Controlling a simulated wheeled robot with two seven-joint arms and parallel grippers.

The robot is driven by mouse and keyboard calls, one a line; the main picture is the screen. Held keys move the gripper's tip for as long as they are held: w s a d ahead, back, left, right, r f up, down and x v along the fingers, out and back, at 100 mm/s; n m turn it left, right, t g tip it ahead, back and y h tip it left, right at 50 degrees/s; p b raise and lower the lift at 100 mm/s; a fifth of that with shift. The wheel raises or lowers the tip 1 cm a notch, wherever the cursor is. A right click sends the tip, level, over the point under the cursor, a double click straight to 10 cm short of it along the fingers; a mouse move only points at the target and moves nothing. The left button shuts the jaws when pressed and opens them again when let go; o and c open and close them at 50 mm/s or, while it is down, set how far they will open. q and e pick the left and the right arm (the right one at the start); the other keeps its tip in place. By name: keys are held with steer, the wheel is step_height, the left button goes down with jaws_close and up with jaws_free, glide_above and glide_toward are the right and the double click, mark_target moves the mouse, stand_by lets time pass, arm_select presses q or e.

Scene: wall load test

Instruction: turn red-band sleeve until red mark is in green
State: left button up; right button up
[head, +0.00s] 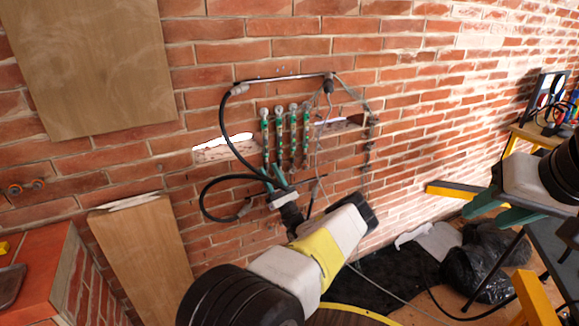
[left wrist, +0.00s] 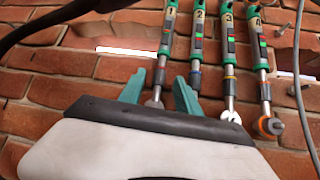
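Several upright tools with green sleeves (head: 279,125) hang in a row on the brick wall. In the left wrist view the sleeves (left wrist: 198,40) carry numbers and small red and green marks, with metal rods below. Coloured bands show low on some rods, and an orange-red ring (left wrist: 270,127) is at the rightmost rod's foot. My right gripper (head: 495,212) is open and empty, far right.
A black hose (head: 227,125) loops from a metal rail (head: 285,77) around the tools' left side. A thin grey cable hangs to their right. A wooden board (head: 145,255) leans at lower left. Black bags (head: 485,262) lie on the floor at lower right.

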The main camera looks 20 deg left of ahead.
arm_select(q)
steer(key=v, duration=0.7)
steer(key=shift+a, duration=0.1)
